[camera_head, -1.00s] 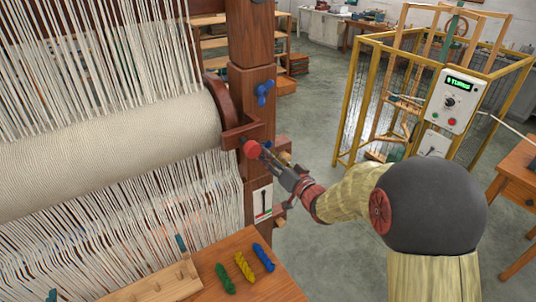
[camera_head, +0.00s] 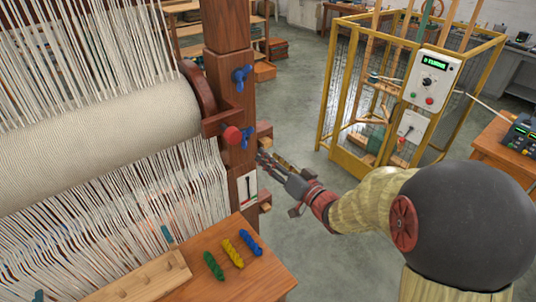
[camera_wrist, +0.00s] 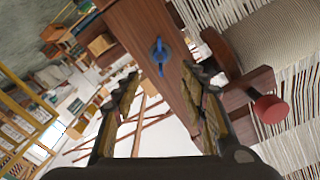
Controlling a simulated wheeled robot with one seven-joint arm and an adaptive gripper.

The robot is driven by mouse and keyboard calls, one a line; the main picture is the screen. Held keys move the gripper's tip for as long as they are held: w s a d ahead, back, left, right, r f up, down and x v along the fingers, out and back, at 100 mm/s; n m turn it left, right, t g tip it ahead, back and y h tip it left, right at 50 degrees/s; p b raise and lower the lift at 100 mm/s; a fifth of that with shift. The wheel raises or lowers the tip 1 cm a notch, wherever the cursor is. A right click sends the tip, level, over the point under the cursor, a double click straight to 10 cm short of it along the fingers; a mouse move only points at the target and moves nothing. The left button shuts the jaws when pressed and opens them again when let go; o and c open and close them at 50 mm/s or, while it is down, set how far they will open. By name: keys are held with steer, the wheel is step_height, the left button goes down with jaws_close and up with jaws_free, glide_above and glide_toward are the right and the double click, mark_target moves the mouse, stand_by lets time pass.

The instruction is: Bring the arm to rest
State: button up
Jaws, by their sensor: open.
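My gripper (camera_head: 270,162) is open and empty, low in front of the loom's wooden post (camera_head: 228,95). A gap shows between it and the red knob (camera_head: 232,135), which sits on a bracket at the end of the cloth roll. In the wrist view my gripper (camera_wrist: 160,78) has its two fingers spread, with nothing between them. There the red knob (camera_wrist: 268,108) is to the right of the fingers, and a blue wing knob (camera_wrist: 160,55) on the post shows beyond them.
A wooden bench (camera_head: 215,283) with green, yellow and blue skeins is at front. The cloth roll (camera_head: 100,135) and warp threads fill the left. A yellow-framed cage (camera_head: 325,120) with a control box (camera_head: 432,80) stands at right. Grey floor (camera_head: 290,100) between is clear.

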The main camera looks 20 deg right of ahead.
steer(key=s+d+f+g+h, duration=0.3)
steer(key=d+f+g+h, duration=0.4)
steer(key=f, duration=0.5)
steer(key=s+d+f+g+h, duration=0.1)
steer(key=s+d+f+g, duration=0.1)
steer(key=s+d, duration=0.4)
steer(key=s+a+r+g, duration=0.2)
steer(key=s+a+r, duration=0.15)
steer(key=s, duration=0.45)
steer(key=s+a+r+g, duration=0.3)
steer(key=s+a, duration=0.1)
steer(key=s, duration=0.3)
steer(key=s+a+r+n+t+y, duration=0.2)
steer(key=s+a+r, duration=0.3)
steer(key=a+r, duration=0.4)
steer(key=shift+s+a+r+n, duration=0.2)
steer(key=shift+r+n, duration=0.1)
steer(key=shift+r, duration=0.2)
